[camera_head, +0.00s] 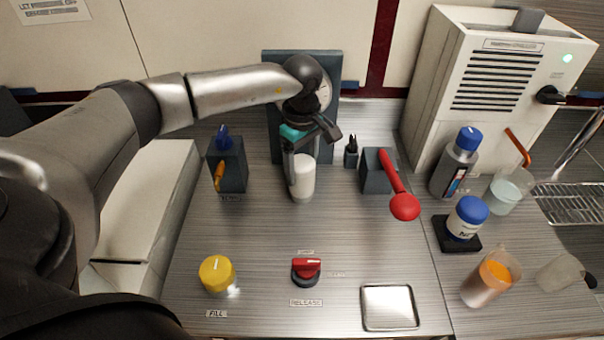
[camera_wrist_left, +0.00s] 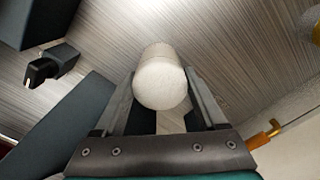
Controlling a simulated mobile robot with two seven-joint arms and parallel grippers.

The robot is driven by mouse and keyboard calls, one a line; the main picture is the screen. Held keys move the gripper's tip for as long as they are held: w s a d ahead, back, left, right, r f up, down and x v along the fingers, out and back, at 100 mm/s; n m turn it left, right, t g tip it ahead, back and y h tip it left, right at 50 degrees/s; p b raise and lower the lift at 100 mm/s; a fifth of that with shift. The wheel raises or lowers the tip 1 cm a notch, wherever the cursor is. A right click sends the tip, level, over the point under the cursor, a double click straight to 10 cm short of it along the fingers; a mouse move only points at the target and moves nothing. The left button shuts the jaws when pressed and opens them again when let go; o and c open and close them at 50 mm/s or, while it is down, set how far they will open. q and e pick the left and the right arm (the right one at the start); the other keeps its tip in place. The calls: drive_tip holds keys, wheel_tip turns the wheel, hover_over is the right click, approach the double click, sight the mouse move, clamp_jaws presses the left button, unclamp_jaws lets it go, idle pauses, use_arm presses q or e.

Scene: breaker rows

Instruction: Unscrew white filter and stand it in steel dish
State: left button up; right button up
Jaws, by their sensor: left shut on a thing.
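The white filter (camera_head: 303,184) is a white cylinder hanging upright below the dark housing at the back middle of the bench. My left gripper (camera_head: 302,160) is around it from above and behind, shut on it. In the left wrist view the filter (camera_wrist_left: 161,80) sits between the two fingers, its round end facing the camera. Whether its top is still joined to the housing is hidden by the gripper. The steel dish (camera_head: 389,307) is a shallow, empty square tray at the front right of the bench. My right gripper is not in view.
A red-handled lever (camera_head: 402,200) juts out right of the filter. A blue-and-yellow valve block (camera_head: 227,165) stands left. A yellow knob (camera_head: 217,273) and a red release knob (camera_head: 306,270) stand in front. Bottles and beakers (camera_head: 491,275) line the right side.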

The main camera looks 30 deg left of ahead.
use_arm(q)
drive_tip(key=n+p, duration=0.1)
drive_tip(key=n, duration=0.3)
drive_tip(key=n+p, duration=0.2)
drive_tip(key=n, duration=0.3)
drive_tip(key=shift+r, duration=0.1)
drive_tip(key=n+p, duration=0.2)
drive_tip(key=n, duration=0.3)
drive_tip(key=shift+n, duration=0.3)
drive_tip(key=n+p, duration=0.1)
drive_tip(key=n, duration=0.1)
drive_tip(key=shift+n, duration=0.3)
drive_tip(key=o, duration=1.2)
drive_tip(key=shift+o, duration=0.2)
